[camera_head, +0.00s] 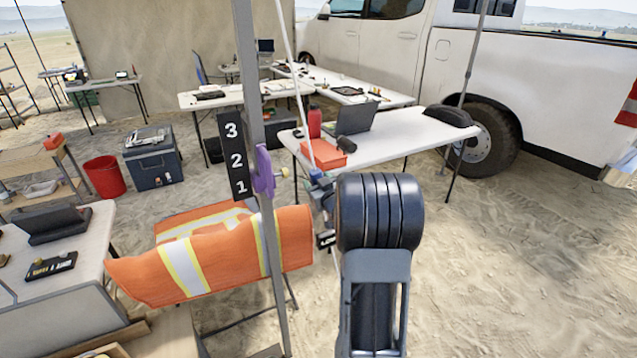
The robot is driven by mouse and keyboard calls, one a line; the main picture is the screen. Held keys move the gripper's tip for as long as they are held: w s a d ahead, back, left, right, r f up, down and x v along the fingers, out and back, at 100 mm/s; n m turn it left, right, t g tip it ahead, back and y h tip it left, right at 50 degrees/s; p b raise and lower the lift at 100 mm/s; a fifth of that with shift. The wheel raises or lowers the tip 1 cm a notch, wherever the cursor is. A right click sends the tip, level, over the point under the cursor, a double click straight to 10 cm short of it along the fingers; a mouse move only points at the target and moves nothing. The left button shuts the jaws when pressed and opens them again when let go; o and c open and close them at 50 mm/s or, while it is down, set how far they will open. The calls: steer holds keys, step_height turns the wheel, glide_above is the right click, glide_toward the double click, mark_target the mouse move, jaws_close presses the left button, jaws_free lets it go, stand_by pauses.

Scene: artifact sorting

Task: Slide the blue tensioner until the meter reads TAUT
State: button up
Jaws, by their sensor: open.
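A blue tensioner (317,177) sits at the lower part of a pale slanting rope (298,90), right of the grey pole (257,130). My arm's dark wrist rises in front and hides most of my gripper (328,198). Only a small grey and dark part shows at the wrist's left edge, close beside the tensioner. I cannot tell whether it touches the tensioner. A small black meter (326,239) shows below, partly covered by my arm; its reading is not legible.
A number plate (235,158) and a purple clamp (264,172) are on the pole. An orange vest-like cover (215,258) lies left of my arm. A white table (410,135) stands behind. Open sand is at the right.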

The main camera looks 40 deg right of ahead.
mark_target(318, 177)
jaws_close()
steer(key=shift+a+r, duration=0.15)
steer(key=shift+r, duration=0.6)
steer(key=shift+a+r, duration=0.1)
steer(key=shift+r, duration=0.65)
jaws_free()
steer(key=shift+f, duration=0.1)
steer(key=s+a+b, duration=0.1)
steer(key=s+a, duration=0.1)
steer(key=s, duration=1.1)
steer(key=shift+s+a+b, duration=0.25)
steer(key=shift+a+b, duration=0.05)
steer(key=shift+a, duration=0.05)
